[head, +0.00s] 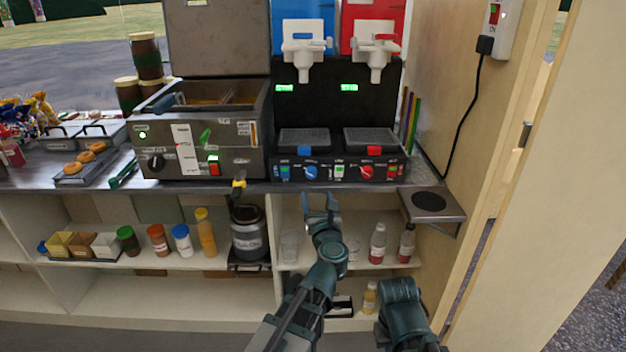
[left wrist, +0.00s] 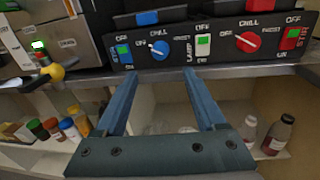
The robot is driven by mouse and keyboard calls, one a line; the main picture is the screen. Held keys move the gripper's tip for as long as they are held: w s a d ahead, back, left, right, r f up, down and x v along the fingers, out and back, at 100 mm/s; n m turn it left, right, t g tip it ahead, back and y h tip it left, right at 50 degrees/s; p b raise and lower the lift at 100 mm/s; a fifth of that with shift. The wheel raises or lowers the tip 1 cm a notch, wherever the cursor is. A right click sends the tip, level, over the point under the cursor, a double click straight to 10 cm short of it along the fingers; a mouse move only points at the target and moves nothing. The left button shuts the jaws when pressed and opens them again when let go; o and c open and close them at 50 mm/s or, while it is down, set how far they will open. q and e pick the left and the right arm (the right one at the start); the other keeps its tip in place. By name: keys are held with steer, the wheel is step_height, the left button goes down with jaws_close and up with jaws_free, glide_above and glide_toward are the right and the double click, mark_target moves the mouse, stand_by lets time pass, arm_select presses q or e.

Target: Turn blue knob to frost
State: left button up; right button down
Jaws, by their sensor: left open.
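The blue knob (head: 311,172) is on the black front panel of the slush machine (head: 335,160), left of the red knob (head: 366,172). In the left wrist view the blue knob (left wrist: 158,50) sits under the labels OFF, CHILL and FROST. Its white pointer seems to aim left, toward OFF, and not at FROST on the right. My left gripper (head: 320,197) is open and empty, below and in front of the knob. Its fingers, also in the left wrist view (left wrist: 158,76), point up at the panel with the knob between and beyond their tips, apart from it.
A green-lit lamp switch (left wrist: 203,46) is right of the blue knob. A fryer (head: 195,130) stands to the left, with a yellow-handled tap (left wrist: 57,72) below. Bottles (head: 377,243) and glasses stand on the shelf under the counter edge. My right arm is at lower right.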

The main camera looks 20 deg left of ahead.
mark_target(312, 175)
arm_select(q)
steer(key=x, duration=1)
steer(key=shift+w, duration=0.2)
jaws_close()
